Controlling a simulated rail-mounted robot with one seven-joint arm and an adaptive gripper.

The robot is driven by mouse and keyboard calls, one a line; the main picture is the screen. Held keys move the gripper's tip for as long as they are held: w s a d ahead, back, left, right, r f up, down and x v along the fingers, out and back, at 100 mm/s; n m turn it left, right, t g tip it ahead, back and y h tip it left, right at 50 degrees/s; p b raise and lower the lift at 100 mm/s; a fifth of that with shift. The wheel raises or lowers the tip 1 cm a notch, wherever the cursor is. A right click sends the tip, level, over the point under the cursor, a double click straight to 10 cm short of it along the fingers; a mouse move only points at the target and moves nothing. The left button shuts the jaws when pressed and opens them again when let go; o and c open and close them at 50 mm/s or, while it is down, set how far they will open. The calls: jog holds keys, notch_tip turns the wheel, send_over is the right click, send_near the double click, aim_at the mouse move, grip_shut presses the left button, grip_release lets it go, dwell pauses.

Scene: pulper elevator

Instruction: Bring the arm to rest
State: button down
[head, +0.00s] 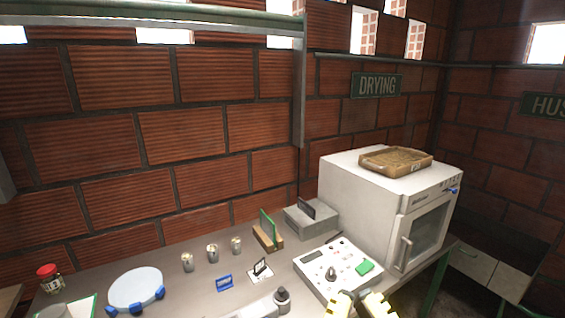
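My gripper (361,304) shows at the bottom edge of the head view, right of the middle. Two yellow fingertips are visible with a gap between them, and I see nothing held there. The rest of my arm is mostly out of view.
The grey bench (160,262) runs along a brick wall. A white oven (371,192) with a brown tray (396,160) on top stands at the right. Several small metal cups (212,253), a round white plate (135,287) and a red-lidded jar (49,277) stand left.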

notch_tip(320, 180, up, 31)
jog(key=p, duration=2.8)
jog(key=shift+f, duration=0.1)
